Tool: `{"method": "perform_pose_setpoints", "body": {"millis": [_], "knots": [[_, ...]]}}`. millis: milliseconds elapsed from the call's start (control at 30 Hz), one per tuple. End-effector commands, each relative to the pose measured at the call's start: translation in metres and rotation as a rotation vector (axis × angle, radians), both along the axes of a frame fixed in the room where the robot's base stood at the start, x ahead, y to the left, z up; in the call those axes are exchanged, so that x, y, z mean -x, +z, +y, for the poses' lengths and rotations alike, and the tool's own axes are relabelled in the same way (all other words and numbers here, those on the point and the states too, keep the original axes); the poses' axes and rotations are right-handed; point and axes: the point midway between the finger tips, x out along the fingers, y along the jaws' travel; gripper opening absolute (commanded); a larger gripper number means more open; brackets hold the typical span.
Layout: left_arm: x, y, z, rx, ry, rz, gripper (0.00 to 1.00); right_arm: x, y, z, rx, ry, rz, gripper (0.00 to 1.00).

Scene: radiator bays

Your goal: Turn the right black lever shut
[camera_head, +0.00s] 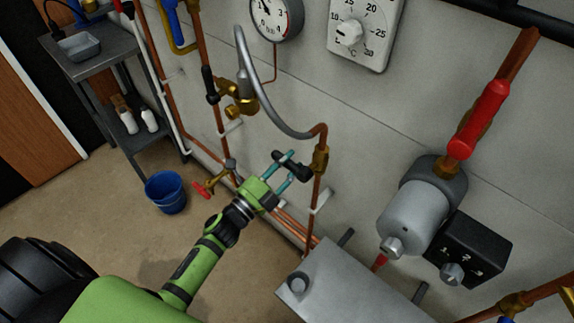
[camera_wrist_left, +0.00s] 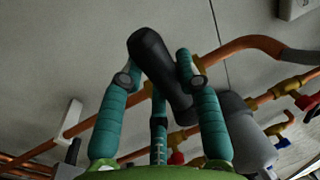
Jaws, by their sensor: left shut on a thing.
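The right black lever (camera_head: 293,163) sits by a brass valve (camera_head: 320,159) on a vertical copper pipe, below the end of a grey hose. The lever points out across the pipe, up and left in the head view. My left gripper (camera_head: 284,167), with teal fingers, is shut on this lever. Part of the valve is hidden there. The left black lever (camera_head: 209,84) lies along another copper pipe, by a brass fitting. My right gripper is not in view.
A gauge (camera_head: 275,14) and a thermostat dial (camera_head: 357,32) are on the wall above. A grey pump (camera_head: 412,220) and a grey metal box (camera_head: 340,284) are at right. A red-handled valve (camera_head: 201,189), blue bucket (camera_head: 166,193) and shelf (camera_head: 103,47) are at left.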

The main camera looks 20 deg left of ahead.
Motion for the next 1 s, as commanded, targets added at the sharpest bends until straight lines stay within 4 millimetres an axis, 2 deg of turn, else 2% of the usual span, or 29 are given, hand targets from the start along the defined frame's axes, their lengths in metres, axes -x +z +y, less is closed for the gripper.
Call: {"method": "perform_pose_setpoints", "body": {"millis": [500, 533, 567, 867, 1000], "knots": [[-0.0006, 0.0027, 0.0004, -0.023, 0.001, -0.011, 0.0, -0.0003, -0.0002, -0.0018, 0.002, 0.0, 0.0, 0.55], [-0.0006, 0.0027, 0.0005, -0.023, 0.001, -0.011, 0.45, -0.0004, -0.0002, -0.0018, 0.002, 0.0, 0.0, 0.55], [-0.0007, 0.0028, 0.0005, -0.022, 0.001, -0.011, 0.57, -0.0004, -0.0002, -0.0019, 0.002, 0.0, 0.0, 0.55], [-0.0002, 0.0016, 0.0003, -0.017, 0.001, -0.007, 0.59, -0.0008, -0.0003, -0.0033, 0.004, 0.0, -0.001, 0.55], [0.0058, -0.0006, 0.0021, -0.016, 0.0, -0.005, 0.59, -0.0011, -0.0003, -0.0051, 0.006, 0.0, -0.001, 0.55]]}}
